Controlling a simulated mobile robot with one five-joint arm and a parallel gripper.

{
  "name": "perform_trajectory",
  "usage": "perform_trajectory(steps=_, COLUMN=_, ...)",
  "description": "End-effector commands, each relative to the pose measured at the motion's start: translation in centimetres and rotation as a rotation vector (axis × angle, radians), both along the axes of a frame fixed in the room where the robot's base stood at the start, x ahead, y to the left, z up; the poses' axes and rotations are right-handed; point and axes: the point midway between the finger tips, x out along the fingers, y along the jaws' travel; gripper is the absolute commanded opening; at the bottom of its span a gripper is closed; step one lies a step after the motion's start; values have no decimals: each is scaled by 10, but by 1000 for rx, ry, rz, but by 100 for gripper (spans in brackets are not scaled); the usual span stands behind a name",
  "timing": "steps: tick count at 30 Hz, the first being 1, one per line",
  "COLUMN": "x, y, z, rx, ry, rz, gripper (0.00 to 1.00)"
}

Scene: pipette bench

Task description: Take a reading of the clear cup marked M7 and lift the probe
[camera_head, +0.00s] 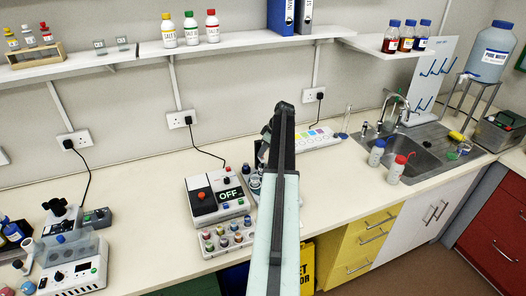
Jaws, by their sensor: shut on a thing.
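My arm rises through the middle of the view, and a dark part of it bends down behind the upper link. My gripper is hidden behind my arm, so its jaws and anything in them do not show. A white meter with a red and black panel (202,198) stands on the bench left of my arm, its display (230,196) reading OFF. A white tray (206,249) of several small colour-topped containers is in front of it. Small round blue-grey items stand close behind my arm, partly covered. I cannot make out an M7 mark or the probe.
A sink (415,150) with a tap, and two wash bottles, one blue-capped (376,154) and one red-capped (397,170), are on the right. Another instrument (75,272) stands at the left. A shelf (230,40) runs above. Bench between left instrument and meter is clear.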

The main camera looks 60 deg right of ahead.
Motion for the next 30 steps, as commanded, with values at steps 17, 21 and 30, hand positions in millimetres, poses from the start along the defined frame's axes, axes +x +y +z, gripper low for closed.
perform_trajectory(steps=17, x=2, y=0, z=52, rx=-1, ry=-2, rz=1, gripper=0)
perform_trajectory(steps=21, x=2, y=0, z=52, rx=-1, ry=-2, rz=1, gripper=33)
perform_trajectory(steps=30, x=1, y=0, z=53, rx=0, ry=-1, rz=1, gripper=33)
